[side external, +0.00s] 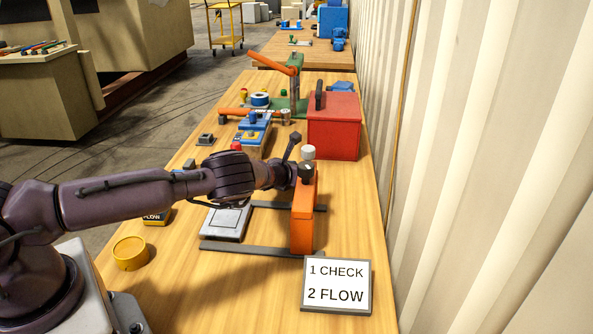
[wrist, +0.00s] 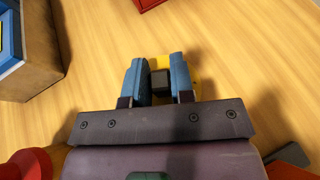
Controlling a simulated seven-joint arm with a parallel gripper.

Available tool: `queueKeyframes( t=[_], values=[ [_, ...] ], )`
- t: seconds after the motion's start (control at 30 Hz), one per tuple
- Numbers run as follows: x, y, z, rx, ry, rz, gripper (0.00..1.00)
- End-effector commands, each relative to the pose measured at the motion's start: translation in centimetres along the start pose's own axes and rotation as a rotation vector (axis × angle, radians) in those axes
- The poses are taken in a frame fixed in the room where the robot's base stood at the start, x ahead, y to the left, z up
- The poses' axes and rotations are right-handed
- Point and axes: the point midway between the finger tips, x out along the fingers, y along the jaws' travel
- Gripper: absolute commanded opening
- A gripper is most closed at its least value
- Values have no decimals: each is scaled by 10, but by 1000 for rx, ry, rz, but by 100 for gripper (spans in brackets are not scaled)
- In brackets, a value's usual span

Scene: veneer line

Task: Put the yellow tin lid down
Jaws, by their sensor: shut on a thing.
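In the wrist view, my gripper (wrist: 158,75) has its two blue fingers on either side of a small dark grey block, which looks like a knob. Yellow, which looks like the yellow tin lid (wrist: 191,62), shows behind and beside the fingers. The fingers hide most of it. In the side view, my arm reaches right to the upright orange stand, and the fingertips and lid cannot be made out. A round yellow tin (side external: 130,254) stands on the table at the lower left.
The orange stand (side external: 302,215) and a white-knobbed top are close to my wrist. A sign (side external: 337,286) stands in front and a red box (side external: 334,127) behind. A grey plate (side external: 227,221) lies left of the stand. Bare wood shows at the front left.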

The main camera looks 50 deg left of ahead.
Motion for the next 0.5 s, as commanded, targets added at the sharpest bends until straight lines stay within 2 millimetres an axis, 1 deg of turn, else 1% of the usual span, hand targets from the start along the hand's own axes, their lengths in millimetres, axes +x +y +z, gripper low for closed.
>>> queueKeyframes(
  t=[0.07,0.27,0.4,0.43,0.47,0.5],
  values=[
    [2,0,-3,-1,-1,0,0],
    [1,0,-3,-2,-1,0,0],
    [2,0,-7,0,0,0,0],
    [2,0,-6,-1,0,0,27],
    [2,0,-6,-1,-1,0,34],
    [2,0,-6,-1,-1,0,43]
  ],
)
